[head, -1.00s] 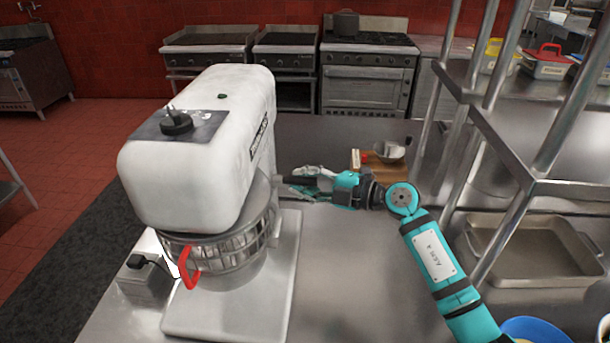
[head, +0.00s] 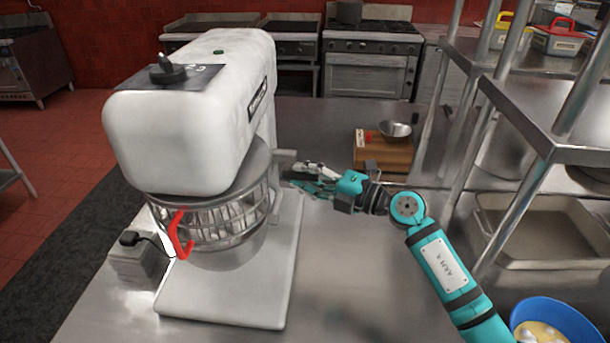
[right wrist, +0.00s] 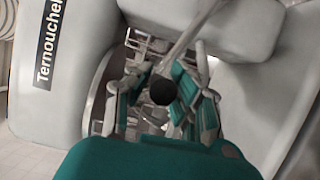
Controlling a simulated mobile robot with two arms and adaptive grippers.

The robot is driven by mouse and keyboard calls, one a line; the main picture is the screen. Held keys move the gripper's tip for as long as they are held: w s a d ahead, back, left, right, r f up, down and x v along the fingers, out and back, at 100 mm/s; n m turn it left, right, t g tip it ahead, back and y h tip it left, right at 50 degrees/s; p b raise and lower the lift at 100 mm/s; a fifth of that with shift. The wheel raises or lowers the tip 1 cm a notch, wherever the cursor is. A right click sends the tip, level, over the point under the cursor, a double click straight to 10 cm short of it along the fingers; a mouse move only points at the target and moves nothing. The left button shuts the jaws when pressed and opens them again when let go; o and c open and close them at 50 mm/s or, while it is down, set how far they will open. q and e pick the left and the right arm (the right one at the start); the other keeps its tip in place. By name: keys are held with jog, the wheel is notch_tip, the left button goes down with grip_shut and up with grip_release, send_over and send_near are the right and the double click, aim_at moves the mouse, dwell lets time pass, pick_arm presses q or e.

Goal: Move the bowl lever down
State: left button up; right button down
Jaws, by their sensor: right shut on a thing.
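The white stand mixer (head: 190,125) stands on the steel counter. Its metal bowl (head: 222,258) sits under the head, behind a wire guard with a red handle (head: 180,236). My right gripper (head: 298,178) is at the right side of the mixer, behind the bowl. In the right wrist view its fingers (right wrist: 160,95) are closed around the black round knob of the bowl lever (right wrist: 163,92). The lever's pale rod runs up and to the right from there. In the head view the knob is hidden by the fingers. My left gripper is not in view.
A steel shelf rack (head: 530,105) stands at the right. A blue bowl (head: 518,318) is at the lower right. The counter front of my gripper is clear.

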jog(key=c, duration=1.2)
grip_release()
jog(key=shift+d, duration=0.15)
jog(key=v, duration=1.2)
jog(key=shift+c, duration=0.3)
